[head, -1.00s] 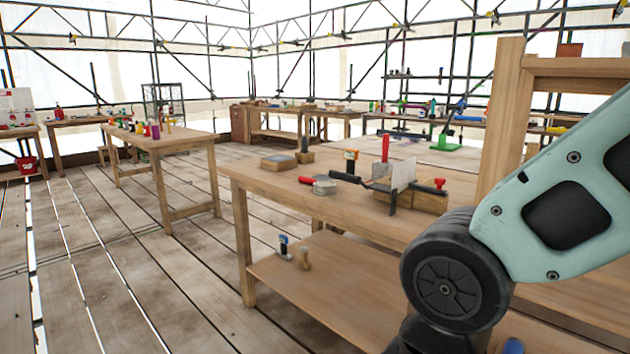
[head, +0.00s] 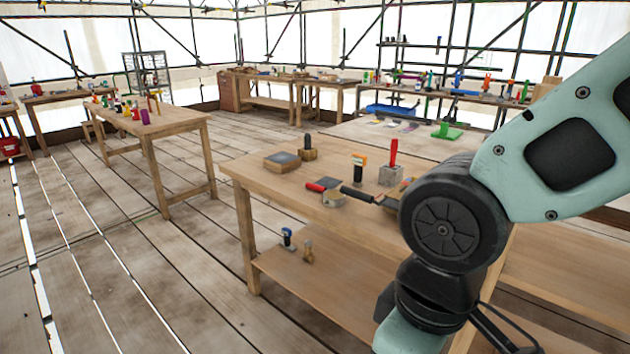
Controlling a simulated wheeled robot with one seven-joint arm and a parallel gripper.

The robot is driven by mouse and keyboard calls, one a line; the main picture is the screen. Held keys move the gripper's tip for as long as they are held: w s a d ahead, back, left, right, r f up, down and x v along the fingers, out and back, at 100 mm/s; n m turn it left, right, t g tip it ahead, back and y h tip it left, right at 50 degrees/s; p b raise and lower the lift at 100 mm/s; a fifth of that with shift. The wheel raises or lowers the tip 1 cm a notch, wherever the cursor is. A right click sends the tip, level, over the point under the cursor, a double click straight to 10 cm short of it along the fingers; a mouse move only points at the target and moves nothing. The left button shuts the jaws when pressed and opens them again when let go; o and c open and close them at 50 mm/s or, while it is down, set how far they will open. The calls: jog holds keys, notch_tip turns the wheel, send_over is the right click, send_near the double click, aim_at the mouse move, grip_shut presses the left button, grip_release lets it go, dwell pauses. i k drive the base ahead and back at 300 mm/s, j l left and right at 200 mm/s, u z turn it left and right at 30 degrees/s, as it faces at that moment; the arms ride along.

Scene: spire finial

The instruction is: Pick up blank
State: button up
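I cannot make out with certainty which thing is the blank. On the near workbench (head: 275,188) there is a flat block with a grey top (head: 283,161) at the back left and a small wooden block with a dark knob (head: 308,150) beside it. A grey block with a red-handled tool (head: 391,172) stands further right. A tool with an orange and black handle (head: 358,168) stands upright near it. Red- and black-handled tools lie toward the front edge. My arm covers the bench's right part. My gripper is not in view.
Two small tools (head: 297,243) stand on the near bench's lower shelf. Another table with several coloured items (head: 150,128) stands at the left. Long benches (head: 270,80) line the back. The plank floor (head: 110,240) between the tables is clear.

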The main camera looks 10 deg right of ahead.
aim_at(326, 183)
jog(key=i+j+z, duration=0.1)
jog(key=i+j, duration=0.5)
jog(key=j, duration=0.2)
jog(key=i+j+z, duration=0.15)
jog(key=j, duration=0.25)
jog(key=i+j, duration=0.4)
jog(key=i+j+z, duration=0.15)
jog(key=j, duration=0.3)
jog(key=i+j, duration=0.35)
jog(key=j, duration=0.15)
jog(key=i+j+z, duration=0.15)
jog(key=j, duration=0.3)
jog(key=i+j+z, duration=0.1)
jog(key=i+j, duration=0.2)
jog(key=j, duration=0.2)
